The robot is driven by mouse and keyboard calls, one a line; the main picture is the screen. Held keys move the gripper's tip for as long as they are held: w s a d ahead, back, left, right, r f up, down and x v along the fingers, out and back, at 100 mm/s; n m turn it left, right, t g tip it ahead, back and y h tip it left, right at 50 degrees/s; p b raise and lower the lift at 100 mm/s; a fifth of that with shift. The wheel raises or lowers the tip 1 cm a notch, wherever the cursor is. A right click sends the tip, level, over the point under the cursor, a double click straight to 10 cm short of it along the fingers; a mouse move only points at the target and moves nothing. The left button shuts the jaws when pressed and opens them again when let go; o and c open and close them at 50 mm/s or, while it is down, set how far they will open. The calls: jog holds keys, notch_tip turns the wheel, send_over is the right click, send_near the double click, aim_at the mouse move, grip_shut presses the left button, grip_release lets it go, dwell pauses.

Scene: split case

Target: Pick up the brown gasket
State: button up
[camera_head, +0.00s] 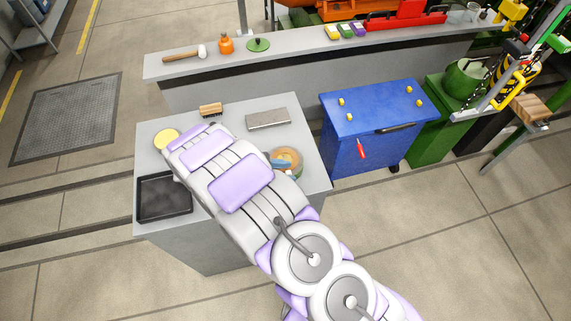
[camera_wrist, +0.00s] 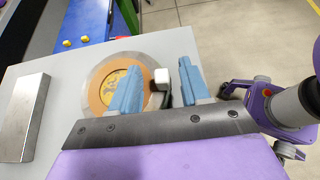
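The brown gasket (camera_wrist: 104,92) looks like a flat brown-orange ring around a yellow, patterned middle, on a wider grey round base. It lies on the grey table (camera_wrist: 60,72), and in the head view the brown ring (camera_head: 291,156) shows near the right edge, partly behind my gripper. My gripper (camera_wrist: 159,66) has two blue fingers, spread apart. The left finger overlaps the right part of the gasket in the wrist view; the right finger is beyond its edge. A small pale block with a dark part shows between the fingers; I cannot tell what it is. Height above the gasket is unclear.
A metal block (camera_head: 267,119) and a brush (camera_head: 211,110) lie at the table's back. A yellow disc (camera_head: 166,139) and a black tray (camera_head: 164,197) are at the left. A blue cabinet (camera_head: 375,125) stands to the right of the table.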

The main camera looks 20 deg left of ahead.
jog(key=shift+a, duration=0.1)
jog(key=shift+c, duration=1.4)
jog(key=shift+d, duration=0.35)
grip_shut()
jog(key=shift+a+r, duration=0.1)
jog(key=shift+a, duration=0.15)
